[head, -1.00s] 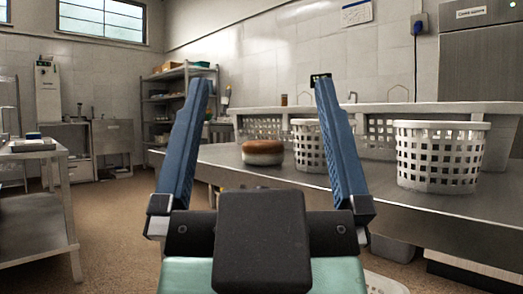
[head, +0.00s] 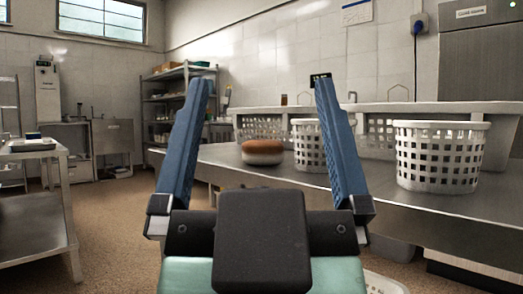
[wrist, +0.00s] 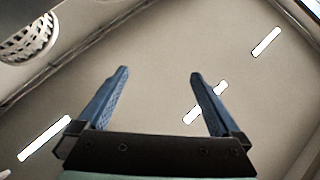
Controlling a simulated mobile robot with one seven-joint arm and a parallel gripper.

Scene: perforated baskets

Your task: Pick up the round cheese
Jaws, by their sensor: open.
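The round cheese (head: 262,152) sits on the steel table (head: 222,158), with a brown top and a paler lower side. In the head view it appears between my gripper's two blue fingers, farther away than they are. My gripper (head: 262,88) is open and empty, its fingers spread wide and pointing up in the picture. The cheese is not in the wrist view.
A white perforated basket (head: 440,157) stands on the table at the right. Another white basket (head: 309,146) stands beside the cheese, partly behind the right finger. A steel side table (head: 35,150) stands at the left. The floor (head: 115,210) between is clear.

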